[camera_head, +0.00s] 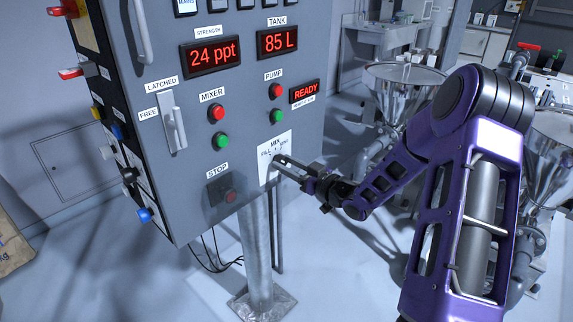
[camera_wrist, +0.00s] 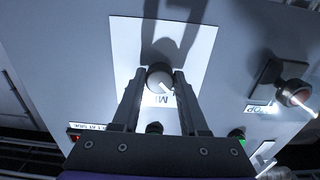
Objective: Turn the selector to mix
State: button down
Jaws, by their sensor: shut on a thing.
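The selector is a small round grey knob (camera_wrist: 158,77) on a white label plate (camera_wrist: 204,40). In the head view the plate (camera_head: 265,173) is at the lower right of the grey panel, with MIX printed at its top and FILL at its left. My gripper (camera_head: 280,160) reaches it from the right and hides most of the knob there. In the wrist view my gripper (camera_wrist: 159,73) is shut on the knob, one finger on each side. The letters MI show just below the knob in that view. Which way the knob points is hard to tell.
Close by are the STOP button (camera_head: 230,197), the green pump button (camera_head: 277,116) and the red pump button (camera_head: 276,91). A steel hopper (camera_head: 402,88) stands behind my arm. A post (camera_head: 257,250) stands below the panel.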

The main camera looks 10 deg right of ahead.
jog(key=shift+r+m, duration=0.1)
jog(key=shift+m, duration=0.2)
jog(key=m+p, duration=0.3)
jog(key=m, duration=0.1)
jog(key=shift+s+m+p, duration=0.1)
jog(key=shift+m+p, duration=1.1)
jog(key=shift+m, duration=0.9)
jog(key=shift+c, duration=2.2)
grip_release()
